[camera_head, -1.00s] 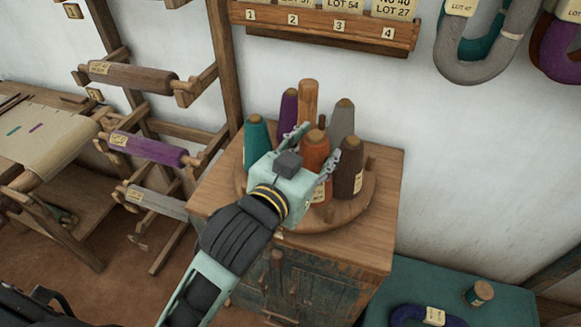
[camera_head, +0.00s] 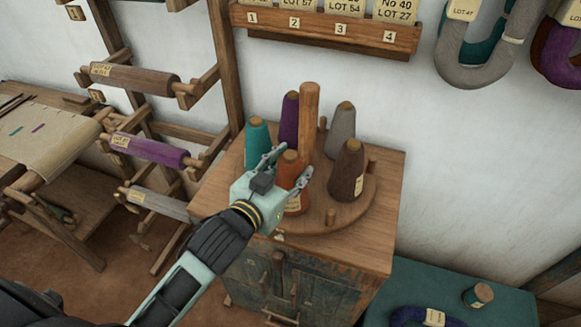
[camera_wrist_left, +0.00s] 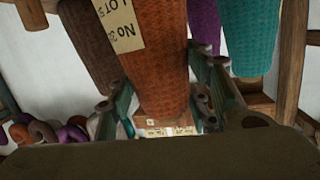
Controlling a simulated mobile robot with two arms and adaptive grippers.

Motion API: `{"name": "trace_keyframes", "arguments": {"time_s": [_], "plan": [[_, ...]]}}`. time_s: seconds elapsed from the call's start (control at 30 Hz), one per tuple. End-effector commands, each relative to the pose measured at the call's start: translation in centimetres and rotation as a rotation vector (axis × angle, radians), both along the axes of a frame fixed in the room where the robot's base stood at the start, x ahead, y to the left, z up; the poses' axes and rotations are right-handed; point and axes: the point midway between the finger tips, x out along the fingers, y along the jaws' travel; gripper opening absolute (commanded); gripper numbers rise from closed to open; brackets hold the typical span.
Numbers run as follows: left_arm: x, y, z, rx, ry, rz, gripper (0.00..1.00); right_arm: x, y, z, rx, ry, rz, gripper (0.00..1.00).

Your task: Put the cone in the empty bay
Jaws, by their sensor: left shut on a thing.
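The orange cone (camera_head: 292,184) is held between the fingers of my left gripper (camera_head: 289,166) over the near left part of a round wooden stand (camera_head: 345,212). The cone is roughly upright; whether its base touches the stand is hidden. In the left wrist view, the orange cone (camera_wrist_left: 155,55) fills the middle with its label showing. Teal (camera_head: 257,143), purple (camera_head: 288,118), grey (camera_head: 341,132) and brown (camera_head: 347,172) cones stand around the centre post (camera_head: 309,110). My right gripper is not visible.
The stand sits on a wooden cabinet (camera_head: 375,228) against a white wall. A numbered wooden rack (camera_head: 330,34) hangs behind. A roller frame (camera_head: 221,60) stands left. A teal-topped surface (camera_head: 500,308) lies lower right. The front gap beside the brown cone is clear.

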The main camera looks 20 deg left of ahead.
Motion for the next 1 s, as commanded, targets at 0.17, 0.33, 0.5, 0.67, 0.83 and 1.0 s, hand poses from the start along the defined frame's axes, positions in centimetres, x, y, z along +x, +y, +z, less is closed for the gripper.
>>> {"name": "trace_keyframes", "arguments": {"time_s": [0.17,0.33,0.5,0.67,0.83,1.0], "plan": [[0.0,0.0,-0.2,0.0,0.0,0.0,0.54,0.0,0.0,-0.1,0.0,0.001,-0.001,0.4],[0.0,0.0,-0.2,0.0,0.0,0.0,0.65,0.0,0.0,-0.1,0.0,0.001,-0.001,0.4],[0.0,0.0,-0.2,0.0,0.0,0.0,0.65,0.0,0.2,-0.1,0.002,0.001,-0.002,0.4],[-0.1,0.0,0.1,0.0,0.001,0.0,0.65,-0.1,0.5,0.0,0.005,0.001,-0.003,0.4],[-2.1,0.4,0.2,-0.001,0.002,-0.001,0.65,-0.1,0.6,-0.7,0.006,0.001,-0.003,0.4],[-5.7,1.1,0.8,0.0,0.003,-0.002,0.65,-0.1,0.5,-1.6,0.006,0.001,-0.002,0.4]]}}
